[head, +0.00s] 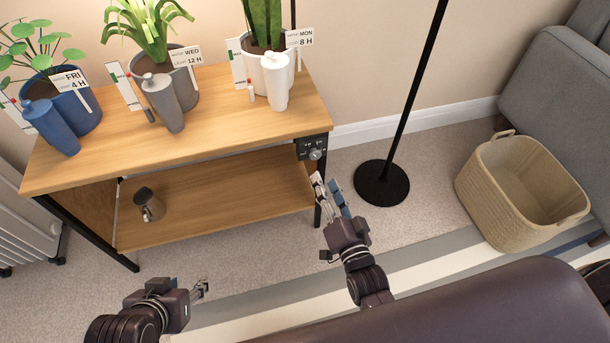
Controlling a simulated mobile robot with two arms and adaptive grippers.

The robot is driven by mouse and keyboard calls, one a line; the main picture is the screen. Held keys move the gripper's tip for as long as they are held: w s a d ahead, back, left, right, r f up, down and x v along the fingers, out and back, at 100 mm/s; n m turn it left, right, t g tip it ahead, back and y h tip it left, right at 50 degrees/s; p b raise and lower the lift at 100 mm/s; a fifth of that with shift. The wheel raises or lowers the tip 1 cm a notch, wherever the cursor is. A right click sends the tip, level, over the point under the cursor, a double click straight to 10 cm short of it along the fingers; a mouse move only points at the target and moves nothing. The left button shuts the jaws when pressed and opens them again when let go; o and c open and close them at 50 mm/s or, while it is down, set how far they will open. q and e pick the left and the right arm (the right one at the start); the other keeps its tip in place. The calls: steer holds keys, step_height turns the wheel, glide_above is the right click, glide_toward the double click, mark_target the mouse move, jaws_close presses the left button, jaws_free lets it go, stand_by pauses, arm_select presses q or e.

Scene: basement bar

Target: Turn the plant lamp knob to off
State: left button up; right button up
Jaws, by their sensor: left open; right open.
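The plant lamp control box (304,146) is a small dark box on the right front corner of the wooden shelf table. Its round grey knob (316,154) sticks out at the lower right; the way it points is too small to read. My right gripper (328,184) is open and empty, just below the knob beside the table's right front leg, with a visible gap to the knob. My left gripper (203,289) is open and empty at the lower left, in front of the table and far from the knob.
The wooden table (225,111) bears a blue pot (76,108), a grey pot (184,85) and a white pot (256,60) with plants and tags. A black lamp stand (381,184) and woven basket (500,190) stand right.

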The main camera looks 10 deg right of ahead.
mark_target(316, 157)
steer(key=w, duration=0.2)
steer(key=w+b, duration=0.1)
steer(key=w, duration=0.4)
steer(key=shift+w+r+b, duration=0.15)
steer(key=shift+r+b, duration=0.25)
arm_select(q)
steer(key=w+d+r+t+h, duration=0.1)
steer(key=w+d+r+t, duration=0.1)
steer(key=w+r+t, duration=0.3)
steer(key=shift+w+d+r, duration=0.4)
steer(key=shift+w+r, duration=0.65)
steer(key=shift+w, duration=0.65)
arm_select(e)
steer(key=shift+w+a, duration=0.1)
steer(key=shift+w, duration=0.3)
jaws_close()
